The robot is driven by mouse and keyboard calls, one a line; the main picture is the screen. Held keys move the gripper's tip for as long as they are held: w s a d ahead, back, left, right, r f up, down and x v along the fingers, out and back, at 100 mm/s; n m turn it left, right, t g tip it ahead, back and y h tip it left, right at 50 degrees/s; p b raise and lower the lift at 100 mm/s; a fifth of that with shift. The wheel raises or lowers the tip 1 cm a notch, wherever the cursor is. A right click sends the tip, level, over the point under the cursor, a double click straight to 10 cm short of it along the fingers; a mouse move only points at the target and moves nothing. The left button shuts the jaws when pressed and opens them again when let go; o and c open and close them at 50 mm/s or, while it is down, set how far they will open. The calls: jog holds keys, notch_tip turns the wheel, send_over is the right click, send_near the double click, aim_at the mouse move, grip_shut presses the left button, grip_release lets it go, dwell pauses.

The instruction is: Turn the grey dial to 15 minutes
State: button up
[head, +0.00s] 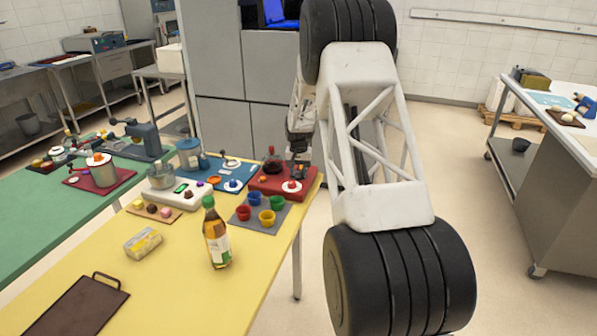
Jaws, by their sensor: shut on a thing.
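A red box (264,184) stands at the far right corner of the yellow table. On its top are a dark round piece with a red top (272,164) at the back left and a red knob on a white disc (291,186) at the front. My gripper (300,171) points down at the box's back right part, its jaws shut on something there. The grey dial is not clearly visible; the fingers cover that spot. Its scale and pointer cannot be read.
A blue board (229,170) and a white scale (182,195) lie left of the red box. A grey mat (243,221) with coloured cups is in front. A bottle (216,236), a yellow pack (143,243) and a brown tray (80,308) are nearer.

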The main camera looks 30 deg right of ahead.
aim_at(298, 171)
jog(key=m, duration=0.5)
jog(key=shift+m, duration=0.3)
jog(key=m, duration=0.5)
dwell(0.4)
jog(key=o, duration=0.9)
jog(key=shift+r, duration=3.9)
